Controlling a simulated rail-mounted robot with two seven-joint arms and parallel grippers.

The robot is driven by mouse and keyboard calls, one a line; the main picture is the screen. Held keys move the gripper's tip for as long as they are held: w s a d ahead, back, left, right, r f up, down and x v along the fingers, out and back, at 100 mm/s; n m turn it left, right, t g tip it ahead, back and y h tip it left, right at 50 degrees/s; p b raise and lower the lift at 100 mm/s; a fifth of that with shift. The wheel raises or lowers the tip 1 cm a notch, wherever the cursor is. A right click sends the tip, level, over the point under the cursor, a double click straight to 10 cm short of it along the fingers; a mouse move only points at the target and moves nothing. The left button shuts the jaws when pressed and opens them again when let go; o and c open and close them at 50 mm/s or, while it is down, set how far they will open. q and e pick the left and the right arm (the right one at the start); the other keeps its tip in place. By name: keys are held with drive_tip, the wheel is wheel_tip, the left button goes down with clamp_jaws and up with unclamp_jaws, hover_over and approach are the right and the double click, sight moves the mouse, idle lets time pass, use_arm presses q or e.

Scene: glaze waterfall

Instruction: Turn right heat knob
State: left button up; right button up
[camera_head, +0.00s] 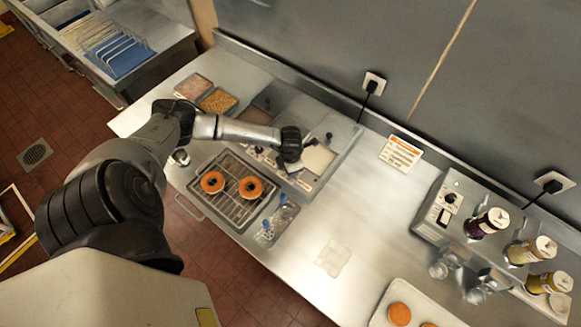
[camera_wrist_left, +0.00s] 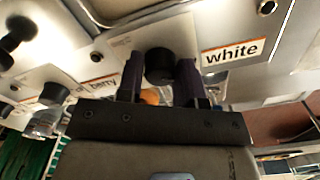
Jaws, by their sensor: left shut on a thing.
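A metal glaze warmer (camera_head: 343,145) stands against the wall, with knobs and labels along its front. In the left wrist view, a black round knob (camera_wrist_left: 159,62) sits on its panel just left of the "white" label (camera_wrist_left: 233,51). My left gripper (camera_wrist_left: 160,74) has its two dark fingers on either side of this knob and is shut on it. In the head view, my left gripper (camera_head: 291,148) is over the warmer's front right part; its fingertips are hidden. Another black knob (camera_wrist_left: 54,94) sits near the "berry" label (camera_wrist_left: 104,83). My right gripper is not in view.
A wire rack (camera_head: 230,193) with two doughnuts lies in front of the warmer. Blue-handled tools (camera_head: 284,200) lie to its right. A control box with bottles (camera_head: 484,224) and a tray of doughnuts (camera_head: 386,315) are at the right. The middle counter (camera_head: 365,210) is mostly clear.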

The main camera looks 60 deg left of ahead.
use_arm(q)
drive_tip(key=shift+n, duration=0.5)
idle(0.3)
drive_tip(key=o, duration=0.9)
drive_tip(key=shift+r, duration=0.35)
wheel_tip(320, 180, up, 13)
drive_tip(key=shift+r+b, duration=0.1)
drive_tip(key=shift+b, duration=0.95)
